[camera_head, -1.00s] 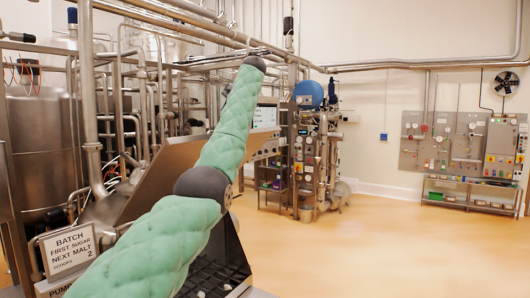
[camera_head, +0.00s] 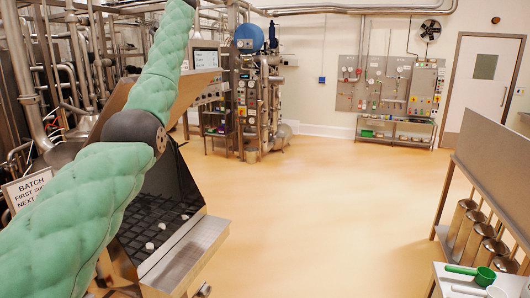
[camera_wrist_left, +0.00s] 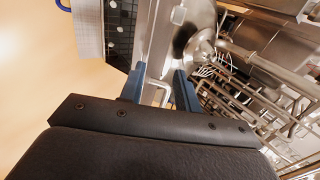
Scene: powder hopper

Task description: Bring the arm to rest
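My left arm (camera_head: 100,185), in green padding with a dark elbow joint, rises from the lower left to the top edge in the head view. Its gripper is beyond the top of that picture. In the left wrist view my left gripper (camera_wrist_left: 160,88) shows two blue fingers standing apart with nothing held between them. Beyond them are steel surfaces and pipework. My right arm and gripper are in neither view.
A steel hopper with a dark grid (camera_head: 155,225) stands beside the arm, with small white pieces on it. A batch sign (camera_head: 30,190) is at left. At lower right are a green scoop (camera_head: 470,274) and several metal canisters (camera_head: 483,250). The middle floor is clear.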

